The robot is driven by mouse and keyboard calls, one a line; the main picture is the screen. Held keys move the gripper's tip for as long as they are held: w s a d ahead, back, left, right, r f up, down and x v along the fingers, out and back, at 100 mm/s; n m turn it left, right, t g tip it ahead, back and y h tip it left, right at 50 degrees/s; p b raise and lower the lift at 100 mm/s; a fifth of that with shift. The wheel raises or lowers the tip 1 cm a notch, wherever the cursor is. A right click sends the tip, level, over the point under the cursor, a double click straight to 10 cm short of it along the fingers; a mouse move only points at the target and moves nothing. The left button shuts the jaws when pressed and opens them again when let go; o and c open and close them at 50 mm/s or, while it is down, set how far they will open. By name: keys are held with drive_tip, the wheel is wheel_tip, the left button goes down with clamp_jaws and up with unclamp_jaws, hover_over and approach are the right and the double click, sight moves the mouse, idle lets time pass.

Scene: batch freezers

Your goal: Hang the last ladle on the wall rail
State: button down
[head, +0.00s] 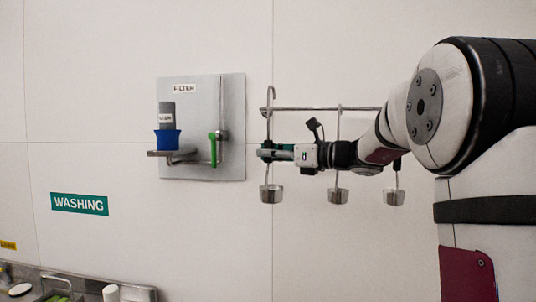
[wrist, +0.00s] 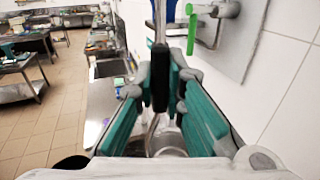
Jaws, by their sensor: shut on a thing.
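My gripper (head: 268,152) is shut on the handle of a steel ladle, the held ladle (head: 271,194), at the left end of the wall rail (head: 305,109). This ladle is upright with its cup down. Its hook top stands higher than the rail; I cannot tell whether the hook touches it. In the wrist view its black grip (wrist: 160,88) is between my teal fingers and its cup shows below. Two other ladles, a middle one (head: 338,195) and a right one (head: 394,198), hang to the right, partly hidden by my arm.
Left of the rail is a grey wall panel labelled FILTER (head: 205,90), with a shelf carrying a blue and grey filter (head: 167,138) and a green-handled valve (head: 213,148). A counter with a sink (wrist: 108,68) runs along the wall below. The floor (wrist: 50,125) left of it is open.

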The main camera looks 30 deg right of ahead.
drive_tip(key=w+d+f+b, duration=0.2)
drive_tip(key=w+d+b, duration=0.4)
drive_tip(key=w, duration=0.5)
drive_tip(key=shift+d+f, duration=0.4)
drive_tip(key=shift+d, duration=0.35)
idle(0.7)
drive_tip(key=c, duration=1.6)
unclamp_jaws()
drive_tip(key=shift+f, duration=0.1)
drive_tip(key=v, duration=1.2)
